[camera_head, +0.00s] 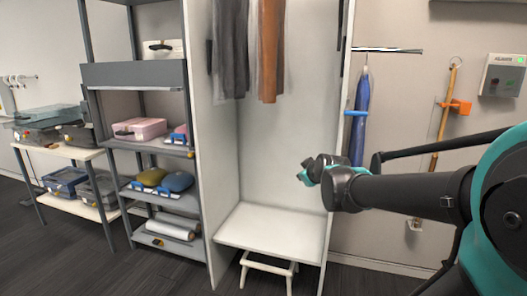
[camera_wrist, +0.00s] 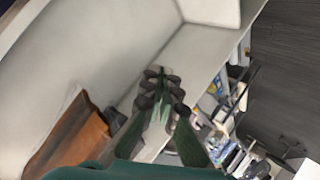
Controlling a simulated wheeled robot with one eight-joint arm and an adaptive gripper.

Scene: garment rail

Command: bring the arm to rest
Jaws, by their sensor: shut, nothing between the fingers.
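My gripper (camera_head: 306,172) is at the end of my dark arm, which reaches in from the right. It is in front of the open white wardrobe (camera_head: 285,225), above its low shelf and below the hanging garments. In the wrist view my gripper (camera_wrist: 160,85) is shut, with its fingertips close together and nothing between them. A dark grey garment (camera_head: 230,50) and a brown garment (camera_head: 270,50) hang at the upper left inside the wardrobe. The brown garment also shows at the lower left of the wrist view (camera_wrist: 72,138).
A grey shelf unit (camera_head: 135,75) with a pink case (camera_head: 139,128) and cushions stands left of the wardrobe. A white step stool (camera_head: 268,266) is under the wardrobe shelf. A blue umbrella-like item (camera_head: 361,115) and an orange-clipped pole (camera_head: 446,125) hang on the right wall.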

